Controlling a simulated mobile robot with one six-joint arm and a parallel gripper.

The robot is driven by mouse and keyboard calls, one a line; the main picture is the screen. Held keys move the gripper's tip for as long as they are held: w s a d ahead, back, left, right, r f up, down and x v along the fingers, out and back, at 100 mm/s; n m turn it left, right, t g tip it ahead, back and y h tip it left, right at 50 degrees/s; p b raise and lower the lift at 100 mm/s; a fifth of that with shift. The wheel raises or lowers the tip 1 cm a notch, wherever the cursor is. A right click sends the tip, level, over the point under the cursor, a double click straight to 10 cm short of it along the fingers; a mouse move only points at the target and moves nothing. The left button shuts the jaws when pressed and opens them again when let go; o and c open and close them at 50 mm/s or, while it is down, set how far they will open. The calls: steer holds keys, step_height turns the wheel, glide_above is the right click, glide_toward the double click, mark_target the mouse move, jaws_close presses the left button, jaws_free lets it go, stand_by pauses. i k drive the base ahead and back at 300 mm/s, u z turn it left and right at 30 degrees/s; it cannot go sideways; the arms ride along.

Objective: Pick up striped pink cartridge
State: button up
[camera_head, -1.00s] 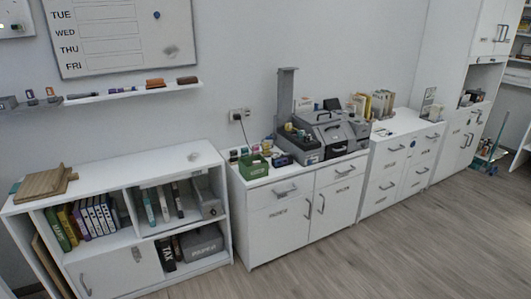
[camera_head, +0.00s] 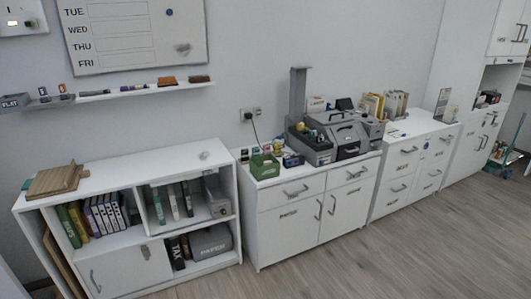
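I cannot pick out a striped pink cartridge for certain. Small coloured items (camera_head: 281,147) stand on the middle white cabinet, behind and beside a green basket (camera_head: 264,167). They are too small for me to tell their pattern. More small items (camera_head: 62,91) with orange and dark parts stand at the left end of the wall shelf (camera_head: 112,94); I cannot tell what they are. My gripper is not in view.
A low white bookcase (camera_head: 130,238) with books stands at left, a wooden board (camera_head: 56,181) on top. Grey machines (camera_head: 340,136) and a tall grey post (camera_head: 298,95) occupy the middle cabinet. Another cabinet (camera_head: 408,180) stands right. The wooden floor (camera_head: 400,255) in front is clear.

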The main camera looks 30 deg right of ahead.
mark_target(267, 149)
steer(key=z, duration=0.05)
steer(key=i, duration=1)
steer(key=u, duration=0.05)
